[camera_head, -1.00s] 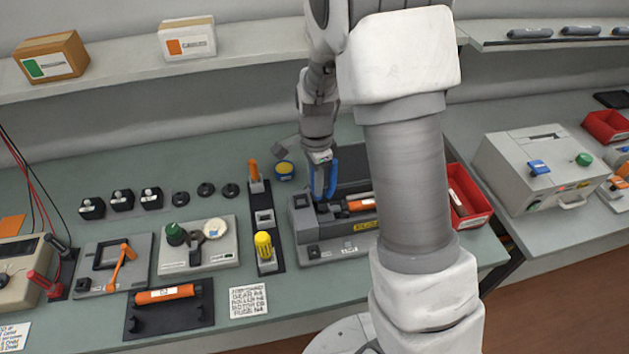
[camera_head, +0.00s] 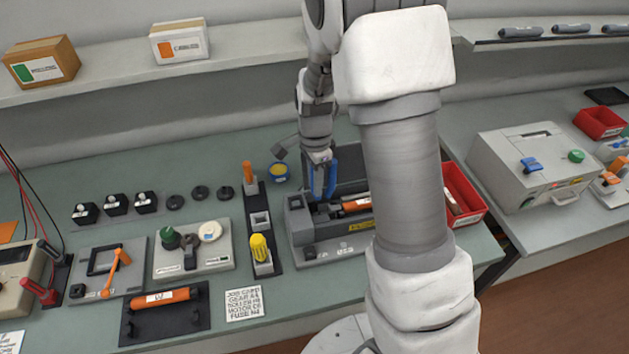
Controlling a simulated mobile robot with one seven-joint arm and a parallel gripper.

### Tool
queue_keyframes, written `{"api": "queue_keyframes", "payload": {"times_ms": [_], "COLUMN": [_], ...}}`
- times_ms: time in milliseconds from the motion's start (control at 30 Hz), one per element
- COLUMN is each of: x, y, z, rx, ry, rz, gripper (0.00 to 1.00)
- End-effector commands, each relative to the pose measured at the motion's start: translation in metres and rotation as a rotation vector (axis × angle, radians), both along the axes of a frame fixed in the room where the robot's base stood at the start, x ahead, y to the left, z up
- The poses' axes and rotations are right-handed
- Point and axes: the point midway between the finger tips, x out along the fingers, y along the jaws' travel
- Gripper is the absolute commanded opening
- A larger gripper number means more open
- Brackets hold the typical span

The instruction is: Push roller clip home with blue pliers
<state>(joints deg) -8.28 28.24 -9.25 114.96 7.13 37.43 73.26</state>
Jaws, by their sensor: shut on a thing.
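My gripper (camera_head: 320,160) points down over the grey cartridge fixture (camera_head: 298,230) and is shut on the blue pliers (camera_head: 330,178). The pliers hang upright with their lower end at the left part of the fixture's recess. An orange roller (camera_head: 357,204) lies in the recess just right of the pliers. I cannot make out the roller clip, nor whether the pliers touch it. My arm hides the right end of the fixture.
A black rack with an orange-handled tool (camera_head: 249,172) and a yellow-handled tool (camera_head: 259,246) stands close left of the fixture. A red bin (camera_head: 475,197) is at the right, partly behind my arm. A yellow-topped pot (camera_head: 279,172) stands behind.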

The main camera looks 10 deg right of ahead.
Motion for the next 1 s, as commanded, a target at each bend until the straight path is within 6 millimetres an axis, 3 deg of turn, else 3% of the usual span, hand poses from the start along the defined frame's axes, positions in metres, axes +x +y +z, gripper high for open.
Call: {"api": "queue_keyframes", "payload": {"times_ms": [367,1000], "x": [0.0,0.0], "y": [0.004,0.004], "z": [0.002,0.052], "rx": [0.0,0.0], "ry": [-0.001,-0.001], "rz": [0.0,0.0], "gripper": [0.0,0.0]}}
